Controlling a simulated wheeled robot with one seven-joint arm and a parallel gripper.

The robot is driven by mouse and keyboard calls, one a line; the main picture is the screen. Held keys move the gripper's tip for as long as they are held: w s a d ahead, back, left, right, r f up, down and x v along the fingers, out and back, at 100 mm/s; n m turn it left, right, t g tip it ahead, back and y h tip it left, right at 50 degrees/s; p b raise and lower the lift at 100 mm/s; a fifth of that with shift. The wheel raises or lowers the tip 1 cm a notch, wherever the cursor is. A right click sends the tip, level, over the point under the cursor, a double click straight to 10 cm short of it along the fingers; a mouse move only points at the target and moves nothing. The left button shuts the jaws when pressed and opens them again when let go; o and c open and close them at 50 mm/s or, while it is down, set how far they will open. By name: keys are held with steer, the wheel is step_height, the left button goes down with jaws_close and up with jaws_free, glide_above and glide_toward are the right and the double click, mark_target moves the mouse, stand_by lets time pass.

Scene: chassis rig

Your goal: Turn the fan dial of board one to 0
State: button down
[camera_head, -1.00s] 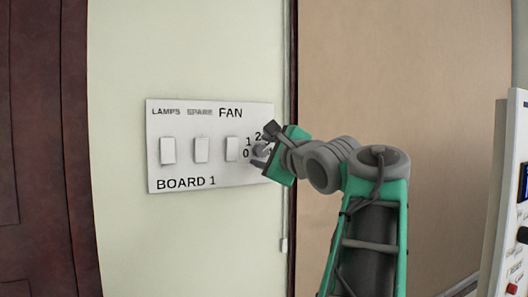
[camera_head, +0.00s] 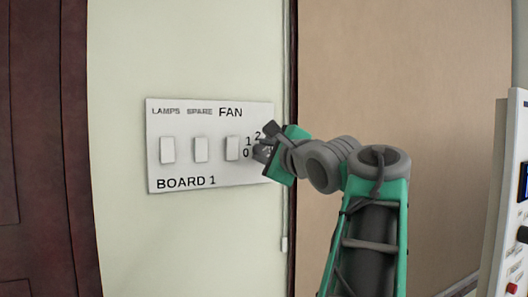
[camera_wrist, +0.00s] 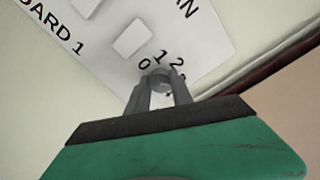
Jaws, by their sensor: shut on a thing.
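Board one (camera_head: 182,123) is a white panel on the pale green wall, marked LAMPS, SPARE, FAN and BOARD 1. The fan dial (camera_wrist: 158,78) is a grey knob at the panel's right end, with 0, 1 and 2 printed around it. My gripper (camera_head: 263,150) is at the dial, with its fingers shut on it. In the wrist view the two grey fingers of my gripper (camera_wrist: 160,92) stand on either side of the knob. The fingers hide much of the dial, and I cannot tell which number it points to.
Three white rocker switches (camera_head: 200,149) sit in a row left of the dial. A dark red door (camera_head: 40,150) is at the far left. A white panel with a red button (camera_head: 512,288) stands at the right edge. The tan wall (camera_head: 430,80) is bare.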

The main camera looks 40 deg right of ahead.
steer(key=shift+n, duration=0.4)
steer(key=n, duration=0.6)
steer(key=shift+f+n, duration=0.1)
steer(key=shift+n, duration=0.2)
steer(key=n, duration=0.3)
steer(key=shift+n+b, duration=0.3)
steer(key=shift+b, duration=0.1)
steer(key=n, duration=0.3)
steer(key=shift+f+n+b, duration=0.15)
steer(key=shift+n+b, duration=0.15)
steer(key=shift+b, duration=0.1)
steer(key=n+b, duration=0.2)
steer(key=n, duration=0.5)
steer(key=shift+d, duration=0.15)
steer(key=n, duration=0.3)
steer(key=shift+n+b, duration=0.9)
steer(key=shift+n, duration=1.7)
